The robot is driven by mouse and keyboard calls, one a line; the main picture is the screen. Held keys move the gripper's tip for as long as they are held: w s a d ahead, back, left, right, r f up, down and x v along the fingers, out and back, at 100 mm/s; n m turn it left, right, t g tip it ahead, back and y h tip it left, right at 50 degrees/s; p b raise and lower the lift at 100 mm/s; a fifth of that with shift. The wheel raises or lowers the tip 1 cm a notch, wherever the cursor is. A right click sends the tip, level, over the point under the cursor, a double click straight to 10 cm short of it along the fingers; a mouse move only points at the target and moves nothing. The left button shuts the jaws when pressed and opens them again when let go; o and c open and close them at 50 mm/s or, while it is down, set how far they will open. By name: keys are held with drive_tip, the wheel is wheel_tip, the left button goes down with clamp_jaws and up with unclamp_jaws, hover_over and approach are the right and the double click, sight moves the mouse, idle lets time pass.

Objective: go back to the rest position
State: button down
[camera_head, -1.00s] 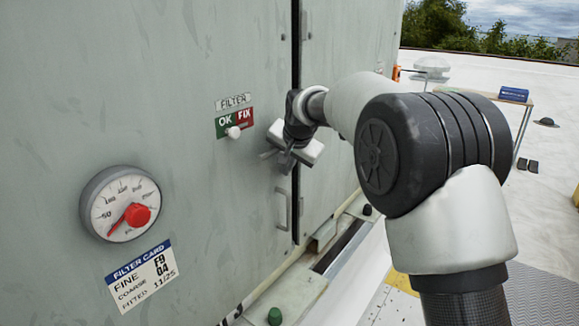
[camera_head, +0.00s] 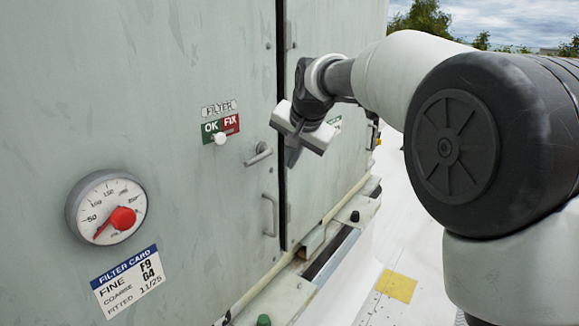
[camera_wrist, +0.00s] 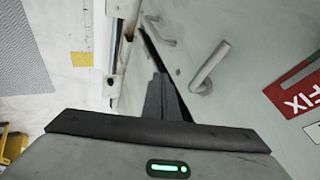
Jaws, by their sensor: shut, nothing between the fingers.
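My gripper (camera_head: 292,155) is shut and empty, in front of the grey cooler cabinet (camera_head: 130,40). In the head view it hangs near the dark door seam, right of the door handle (camera_head: 258,154) and apart from it. In the wrist view my shut fingers (camera_wrist: 165,98) point toward the seam, and the lever handle (camera_wrist: 209,68) is to their right. Below the handle in the head view is a fixed pull (camera_head: 270,215). My arm fills the right side of the head view.
The cabinet front carries a FILTER slider (camera_head: 221,138) near the OK/FIX border, a round gauge (camera_head: 107,207) with a red centre and a filter card (camera_head: 128,282). A ledge with a pipe (camera_head: 262,275) runs along its base. White roof with a yellow patch (camera_head: 396,286) lies to the right.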

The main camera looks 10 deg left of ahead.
drive_tip(key=s+d+r+n+h+p, duration=0.1)
drive_tip(key=s+d+r, duration=0.2)
drive_tip(key=s+d, duration=0.45)
drive_tip(key=s+d+r+h+p, duration=0.1)
drive_tip(key=s+d+r, duration=0.1)
drive_tip(key=s+d, duration=0.55)
drive_tip(key=s+d+f+p, duration=0.1)
drive_tip(key=s+d+f, duration=0.1)
drive_tip(key=s+d, duration=0.2)
drive_tip(key=s+d+f+n+h, duration=0.1)
drive_tip(key=s+d+f, duration=0.2)
drive_tip(key=s, duration=0.6)
drive_tip(key=s+d+f+n+p, duration=0.1)
drive_tip(key=s+d+f, duration=0.1)
drive_tip(key=s+d, duration=0.4)
drive_tip(key=shift+s+d+f+g+p, duration=0.15)
drive_tip(key=shift+s+g+p, duration=0.15)
